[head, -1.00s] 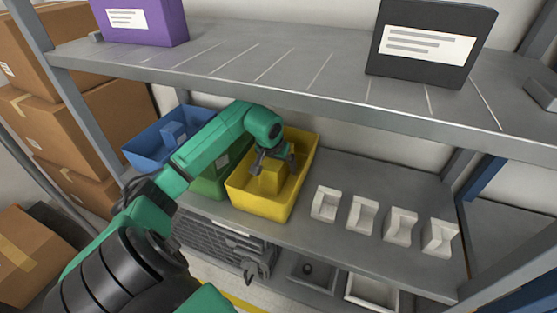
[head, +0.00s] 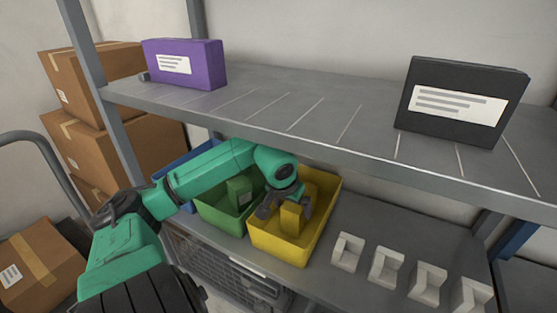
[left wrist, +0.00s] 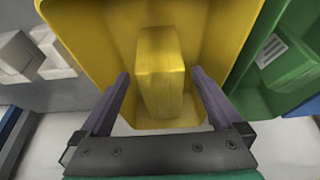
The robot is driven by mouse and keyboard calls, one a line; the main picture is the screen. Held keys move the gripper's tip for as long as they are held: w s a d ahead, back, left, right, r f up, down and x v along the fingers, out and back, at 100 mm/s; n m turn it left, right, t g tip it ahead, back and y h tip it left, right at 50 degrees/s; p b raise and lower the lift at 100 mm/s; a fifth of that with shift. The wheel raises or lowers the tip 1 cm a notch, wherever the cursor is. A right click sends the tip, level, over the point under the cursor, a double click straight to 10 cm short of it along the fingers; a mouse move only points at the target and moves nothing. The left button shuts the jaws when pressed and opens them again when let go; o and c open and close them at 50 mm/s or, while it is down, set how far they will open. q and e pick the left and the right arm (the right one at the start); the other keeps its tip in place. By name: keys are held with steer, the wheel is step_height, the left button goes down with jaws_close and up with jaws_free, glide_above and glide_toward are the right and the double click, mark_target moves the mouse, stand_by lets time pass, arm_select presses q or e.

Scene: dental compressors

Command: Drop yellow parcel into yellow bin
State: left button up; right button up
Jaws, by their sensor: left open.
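The yellow parcel (head: 291,219) stands inside the yellow bin (head: 277,247) on the lower shelf. My left gripper (head: 287,207) is open above and around the parcel, with its fingers inside the bin opening. In the left wrist view the parcel (left wrist: 160,75) is between the two spread fingers (left wrist: 160,82), with gaps on both sides. The yellow bin's wall (left wrist: 95,45) surrounds it there. The lower part of the parcel is partly hidden by the bin's front wall in the head view. My right gripper is not in view.
A green bin (head: 217,215) with a green parcel (head: 239,190) stands directly left of the yellow bin, and a blue bin (head: 172,160) beyond it. White holders (head: 386,267) stand to the right. The upper shelf (head: 300,118) carries a purple box (head: 185,64) and a black box (head: 458,102).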

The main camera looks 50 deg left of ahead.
arm_select(q)
steer(key=s+d, duration=0.2)
steer(key=s, duration=0.4)
steer(key=shift+s+d, duration=0.2)
steer(key=shift+s, duration=0.2)
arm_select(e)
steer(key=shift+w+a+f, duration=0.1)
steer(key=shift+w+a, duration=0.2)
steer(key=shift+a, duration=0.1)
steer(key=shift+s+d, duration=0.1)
